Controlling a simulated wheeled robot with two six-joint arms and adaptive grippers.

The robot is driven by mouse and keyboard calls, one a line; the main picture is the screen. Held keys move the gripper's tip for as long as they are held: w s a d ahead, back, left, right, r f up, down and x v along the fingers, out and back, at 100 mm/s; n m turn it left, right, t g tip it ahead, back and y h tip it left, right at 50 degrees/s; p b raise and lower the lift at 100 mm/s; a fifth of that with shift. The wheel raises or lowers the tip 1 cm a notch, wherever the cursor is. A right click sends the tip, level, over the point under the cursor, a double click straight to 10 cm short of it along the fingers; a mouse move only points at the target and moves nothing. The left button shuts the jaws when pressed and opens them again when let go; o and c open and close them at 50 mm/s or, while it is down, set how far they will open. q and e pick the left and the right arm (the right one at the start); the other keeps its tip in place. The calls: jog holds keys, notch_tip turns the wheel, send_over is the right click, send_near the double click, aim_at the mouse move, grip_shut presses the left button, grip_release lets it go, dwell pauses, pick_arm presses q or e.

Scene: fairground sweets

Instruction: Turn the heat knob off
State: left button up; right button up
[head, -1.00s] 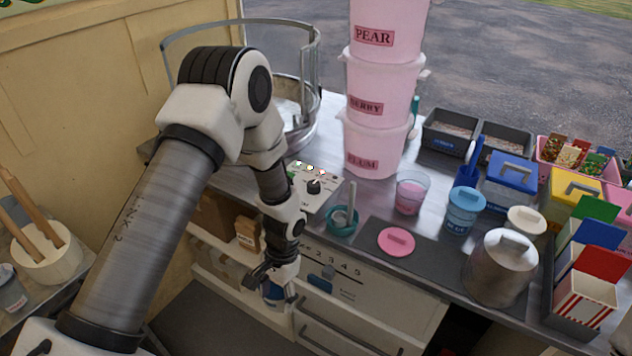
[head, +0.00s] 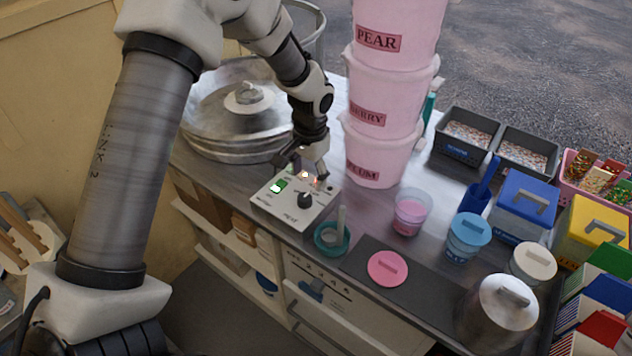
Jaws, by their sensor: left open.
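The black heat knob (head: 305,200) stands on the white control panel (head: 268,208) at the counter's front edge. The panel also carries a lit green switch (head: 278,187) and small lights along its back. The knob's exact setting is too small to read. My left gripper (head: 308,176) is open and points down over the back of the panel, just behind the knob. It looks empty, and whether it touches the panel cannot be told. My right gripper is not in view.
The round metal machine (head: 215,115) stands behind and left of the panel. A stack of pink tubs (head: 375,158) rises close on the right. A teal ring-shaped holder (head: 332,238) with a pale stick is just in front. A pink lid (head: 388,268) lies on a dark mat.

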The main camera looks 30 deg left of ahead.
aim_at(305, 196)
pick_arm(q)
jog(key=shift+s+f+p, duration=0.4)
jog(key=shift+s+f, duration=0.55)
jog(key=shift+f, duration=0.25)
jog(key=f, duration=0.2)
jog(key=w+f, duration=0.1)
jog(key=f, duration=0.1)
jog(key=shift+w+a+f, duration=0.1)
jog(key=shift+a, duration=0.05)
jog(key=shift+s+r, duration=0.25)
jog(key=shift+s, duration=0.05)
jog(key=shift+c, duration=0.9)
jog(key=c, duration=1)
jog(key=shift+o, duration=0.2)
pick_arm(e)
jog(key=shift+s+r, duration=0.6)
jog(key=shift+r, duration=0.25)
pick_arm(q)
jog(key=shift+n, duration=0.4)
jog(key=n+p, duration=0.1)
jog(key=n, duration=0.4)
jog(key=shift+n, duration=0.3)
jog(key=n+p, duration=0.1)
jog(key=n, duration=0.4)
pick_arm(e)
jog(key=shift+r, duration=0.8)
pick_arm(q)
jog(key=shift+n, duration=0.4)
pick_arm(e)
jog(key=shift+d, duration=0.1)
